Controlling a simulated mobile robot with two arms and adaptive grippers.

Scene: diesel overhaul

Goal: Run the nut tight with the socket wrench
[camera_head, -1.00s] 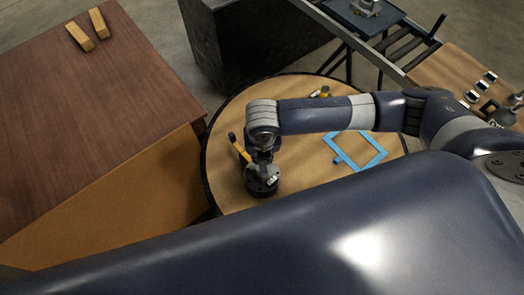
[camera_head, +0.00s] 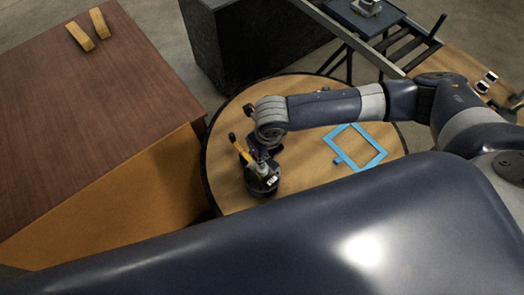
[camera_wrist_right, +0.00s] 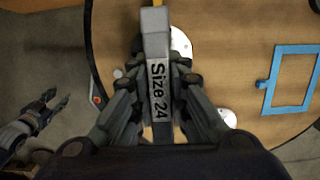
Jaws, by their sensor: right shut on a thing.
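My right gripper (camera_head: 262,158) is above the round wooden table in the head view, beside a dark round part (camera_head: 262,184). In the right wrist view my right gripper (camera_wrist_right: 157,88) is shut on the socket wrench (camera_wrist_right: 158,85), a grey bar marked "Size 24" with yellow beyond its far end. The yellow handle (camera_head: 240,150) with a black end shows left of the gripper in the head view. The nut is not distinguishable; the wrench and gripper cover that spot. My left gripper (camera_wrist_right: 50,110) shows at the left of the wrist view, open and empty, over the floor.
A blue square frame (camera_head: 372,150) lies on the round table (camera_head: 222,120), right of my gripper. A brown cabinet (camera_head: 90,130) with two wooden blocks (camera_head: 88,30) stands at the left. A black block (camera_head: 250,40) and a metal-railed stand (camera_head: 350,42) are behind.

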